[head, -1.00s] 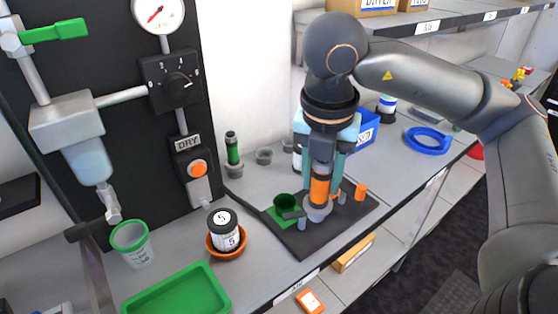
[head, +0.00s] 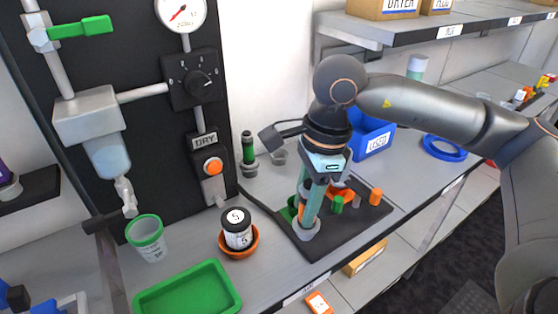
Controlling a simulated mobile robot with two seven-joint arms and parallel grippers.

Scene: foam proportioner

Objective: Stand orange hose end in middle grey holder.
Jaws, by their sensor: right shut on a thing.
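My right gripper (head: 306,212) is tilted over the dark mat and shut on the orange hose end (head: 302,209). The near finger hides most of the hose end, with only a sliver showing. A grey ring (head: 304,231) shows just below the fingertips; whether it belongs to the hose end is unclear. The middle grey holder (head: 278,156) stands empty at the back by the wall, apart from the gripper. Left of it a green hose end (head: 248,147) stands upright in another grey holder (head: 248,167). The third holder is hidden.
The dark mat (head: 318,248) bears a green peg (head: 338,204) and an orange peg (head: 376,196). A blue bin (head: 371,139) stands behind my right arm. A labelled jar (head: 237,232) in an orange bowl and a green tray (head: 190,291) lie at the front left.

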